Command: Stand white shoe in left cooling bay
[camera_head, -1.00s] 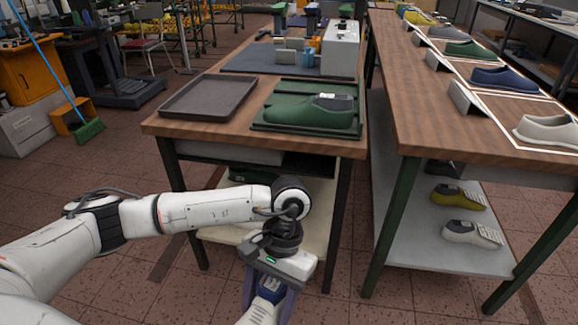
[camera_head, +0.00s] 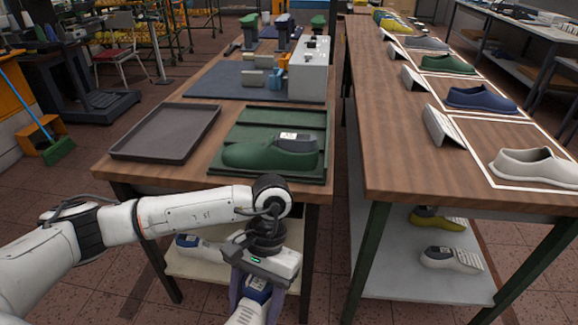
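My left gripper (camera_head: 248,303) points down at the bottom of the view, in front of the near wooden table (camera_head: 200,179). Its purple fingers sit on either side of a white shoe with a blue part (camera_head: 243,318), which is cut off by the lower edge. Another white shoe (camera_head: 535,168) lies in the nearest white-outlined bay on the right table. A green shoe (camera_head: 255,156) lies on a dark green tray (camera_head: 319,117). I cannot tell which place is the left cooling bay. My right gripper is not in view.
A grey tray (camera_head: 165,130) stands empty left of the green tray. A blue shoe (camera_head: 480,99) and other shoes lie in bays farther along the right table (camera_head: 385,150), with small upright plates (camera_head: 440,127) beside them. Shelves below hold shoes, including a white one (camera_head: 451,259).

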